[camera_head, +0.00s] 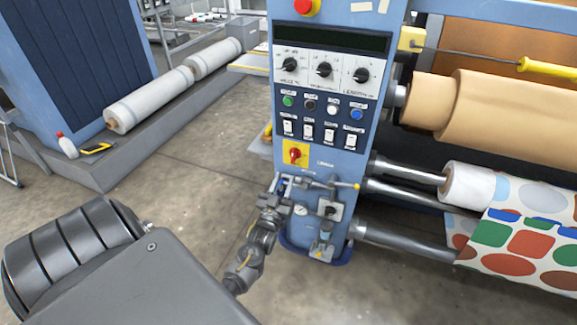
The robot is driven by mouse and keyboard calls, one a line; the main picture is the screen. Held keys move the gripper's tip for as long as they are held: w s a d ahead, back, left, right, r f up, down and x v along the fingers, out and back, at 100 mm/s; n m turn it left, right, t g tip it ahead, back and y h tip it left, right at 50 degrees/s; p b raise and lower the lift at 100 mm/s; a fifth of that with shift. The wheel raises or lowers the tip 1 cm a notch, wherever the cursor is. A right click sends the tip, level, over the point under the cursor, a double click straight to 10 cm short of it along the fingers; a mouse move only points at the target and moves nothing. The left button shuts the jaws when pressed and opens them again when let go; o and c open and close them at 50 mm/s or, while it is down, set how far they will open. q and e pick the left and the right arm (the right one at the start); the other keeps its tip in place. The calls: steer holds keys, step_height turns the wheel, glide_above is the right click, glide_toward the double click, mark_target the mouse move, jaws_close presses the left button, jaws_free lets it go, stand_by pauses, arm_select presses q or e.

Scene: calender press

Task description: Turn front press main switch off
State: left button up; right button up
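The front press has a blue control column with a panel. The main switch (295,154) is a red rotary knob on a yellow plate, low on the panel's left side. The knob looks roughly upright; its exact setting is too small to read. My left arm comes up from below, and my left gripper (284,184) is just below the switch, close to the column. The gripper seems apart from the knob. Its fingers are small and blend with fittings behind them, so their opening is unclear. My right gripper is out of view.
Above the switch are white rockers (309,131), coloured buttons (332,109), black dials (324,69) and a red emergency stop (306,6). Pneumatic fittings (331,209) project below it. Rollers with patterned fabric (510,240) are at right.

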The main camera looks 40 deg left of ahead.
arm_select(q)
steer(key=v, duration=0.3)
steer(key=shift+s+d+f, duration=0.1)
steer(key=shift+s, duration=0.1)
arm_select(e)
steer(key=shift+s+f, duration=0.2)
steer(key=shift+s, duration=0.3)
